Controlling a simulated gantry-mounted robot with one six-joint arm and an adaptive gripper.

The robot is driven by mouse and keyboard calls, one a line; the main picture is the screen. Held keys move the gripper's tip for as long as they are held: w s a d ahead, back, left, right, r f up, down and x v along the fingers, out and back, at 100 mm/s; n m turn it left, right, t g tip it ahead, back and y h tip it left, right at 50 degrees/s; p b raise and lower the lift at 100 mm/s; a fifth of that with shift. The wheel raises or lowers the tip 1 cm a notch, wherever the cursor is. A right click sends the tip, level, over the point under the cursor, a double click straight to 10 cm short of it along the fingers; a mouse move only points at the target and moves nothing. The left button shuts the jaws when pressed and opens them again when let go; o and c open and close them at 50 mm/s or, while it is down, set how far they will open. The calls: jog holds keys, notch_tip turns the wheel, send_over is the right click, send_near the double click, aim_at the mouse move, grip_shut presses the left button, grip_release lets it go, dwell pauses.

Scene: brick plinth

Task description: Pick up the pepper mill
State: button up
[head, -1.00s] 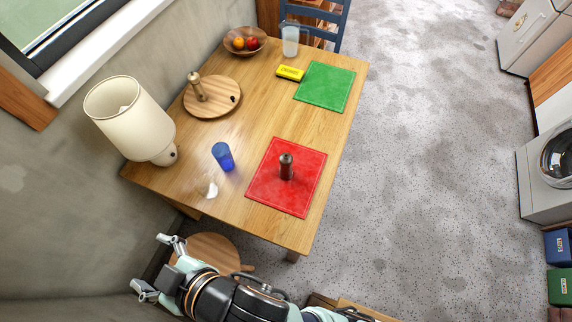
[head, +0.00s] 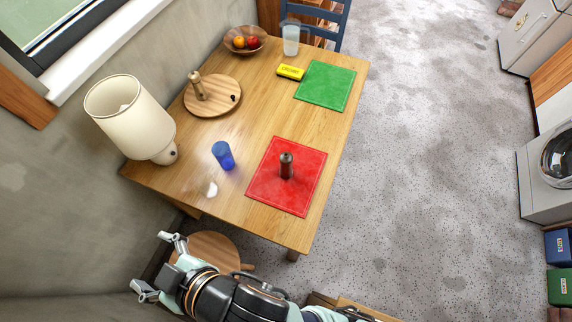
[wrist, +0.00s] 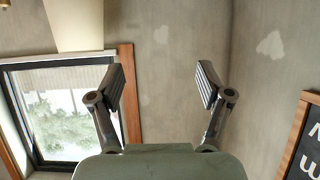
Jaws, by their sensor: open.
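A dark brown upright cylinder with a greyish top, which looks like the pepper mill (head: 286,166), stands on the red mat (head: 265,190) near the front right of the table. A slim light-wood turned piece (head: 197,87), also mill-shaped, stands on a round wooden board (head: 215,103) farther back. I cannot tell for sure what it is. My gripper (head: 158,266) is open and empty, off the table's front left end and well apart from both. In the wrist view its two fingers (wrist: 160,88) are spread with only wall and window behind them.
A round stool (head: 212,248) is beside my gripper. The table's middle is clear.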

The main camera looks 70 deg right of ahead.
jog(key=m+g+h+p, duration=0.3)
jog(key=g+p, duration=0.1)
jog(key=g, duration=0.2)
send_over(288, 158)
jog(key=w+a, duration=0.6)
jog(key=a, duration=0.5)
notch_tip(288, 158, down, 14)
jog(key=shift+m+g+y, duration=0.3)
jog(key=shift+m+g, duration=0.3)
jog(key=shift+m, duration=0.2)
jog(key=s+d+f, duration=0.2)
jog(key=s+d, duration=0.1)
jog(key=s+d+f, duration=0.2)
jog(key=s+d, duration=0.1)
jog(key=s+d+f, duration=0.2)
jog(key=s+d, duration=0.1)
jog(key=shift+s+d+f, duration=0.2)
jog(key=shift+d+f, duration=0.2)
jog(key=shift+w+x, duration=0.25)
jog(key=shift+x, duration=3.7)
jog(key=shift+r, duration=0.2)
grip_shut()
